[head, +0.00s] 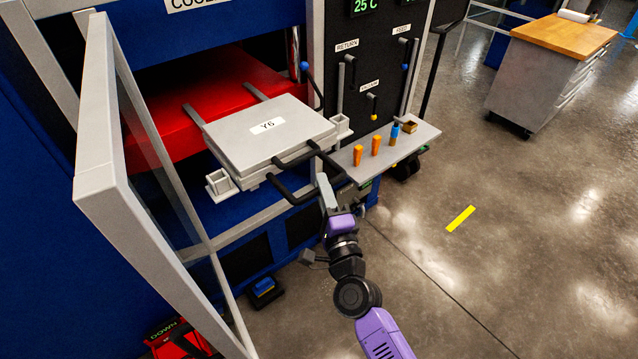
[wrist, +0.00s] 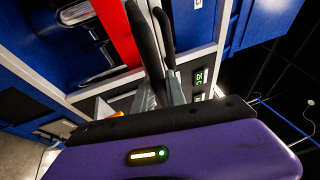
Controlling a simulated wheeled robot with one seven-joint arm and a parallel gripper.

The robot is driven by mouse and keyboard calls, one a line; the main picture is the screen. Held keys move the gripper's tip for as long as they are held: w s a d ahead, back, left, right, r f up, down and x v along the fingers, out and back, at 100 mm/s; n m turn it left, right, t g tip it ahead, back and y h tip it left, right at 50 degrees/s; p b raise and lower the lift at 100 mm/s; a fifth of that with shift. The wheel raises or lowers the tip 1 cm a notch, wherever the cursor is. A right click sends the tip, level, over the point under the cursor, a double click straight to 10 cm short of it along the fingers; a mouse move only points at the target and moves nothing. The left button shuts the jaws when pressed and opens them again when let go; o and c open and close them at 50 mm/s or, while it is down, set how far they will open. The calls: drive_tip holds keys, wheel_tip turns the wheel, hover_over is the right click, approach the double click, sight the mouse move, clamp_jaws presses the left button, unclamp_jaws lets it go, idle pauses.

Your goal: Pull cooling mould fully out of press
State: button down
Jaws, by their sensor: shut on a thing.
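The cooling mould (head: 235,140) is a flat grey block labelled Y6, lying level in front of the press opening. Its back edge is near the front of the red platen (head: 180,115). A black handle (head: 290,196) sticks out from its front. My gripper (head: 323,184) is shut on the front bar of this handle. In the wrist view, the grey fingers (wrist: 172,90) are close together beside dark bars, and the exact contact is hard to see. The mould's underside is hidden.
Grey brackets (head: 221,184) flank the mould. An open framed door (head: 95,120) stands at left. A small shelf (head: 415,140) with orange pegs (head: 376,145) is close to my gripper's right. A wood-topped cabinet (head: 565,38) stands at the far right. The floor in front is clear.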

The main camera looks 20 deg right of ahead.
drive_tip(key=shift+f, duration=0.15)
drive_tip(key=c, duration=1.4)
unclamp_jaws()
drive_tip(key=shift+o, duration=0.2)
drive_tip(key=v, duration=0.7)
drive_tip(key=shift+s+b, duration=0.4)
